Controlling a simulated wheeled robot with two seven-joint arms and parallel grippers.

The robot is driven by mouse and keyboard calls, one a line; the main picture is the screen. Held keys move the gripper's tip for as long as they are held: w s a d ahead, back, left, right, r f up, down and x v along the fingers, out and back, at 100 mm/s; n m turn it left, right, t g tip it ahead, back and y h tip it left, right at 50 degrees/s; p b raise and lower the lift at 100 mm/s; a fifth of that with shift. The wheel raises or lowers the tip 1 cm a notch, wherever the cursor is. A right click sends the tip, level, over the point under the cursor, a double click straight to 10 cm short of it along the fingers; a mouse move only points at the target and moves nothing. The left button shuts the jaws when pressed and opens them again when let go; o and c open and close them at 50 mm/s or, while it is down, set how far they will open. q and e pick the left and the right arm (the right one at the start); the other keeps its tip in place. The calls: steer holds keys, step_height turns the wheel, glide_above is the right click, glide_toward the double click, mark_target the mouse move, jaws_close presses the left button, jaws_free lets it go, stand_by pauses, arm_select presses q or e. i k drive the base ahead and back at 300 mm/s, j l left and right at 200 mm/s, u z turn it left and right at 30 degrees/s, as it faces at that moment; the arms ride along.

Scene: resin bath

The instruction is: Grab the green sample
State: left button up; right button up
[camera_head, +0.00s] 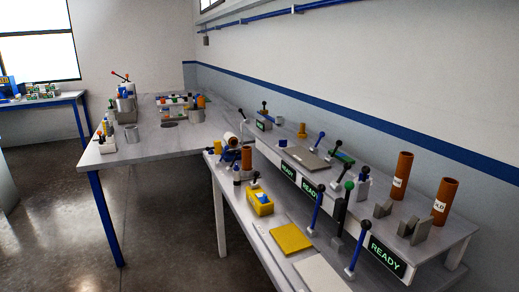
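Neither of my grippers shows in the head view. No object can be picked out for certain as the green sample. A small green piece (343,157) with dark ends lies on the raised shelf at right.
The bench at right holds a yellow box (260,203), a yellow plate (291,239), blue levers and brown cylinders (445,201). READY signs (386,257) line the shelf front. The back table (150,150) holds metal pots and a rack (175,103). Open floor (50,210) lies at left.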

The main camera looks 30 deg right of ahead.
mark_target(343, 157)
steer(key=i+j+u, duration=0.3)
steer(key=i, duration=0.15)
steer(key=i+u, duration=0.3)
steer(key=i, duration=0.15)
steer(key=i+z, duration=0.5)
steer(key=i+j+z, duration=0.1)
steer(key=i+z, duration=0.25)
steer(key=z, duration=0.15)
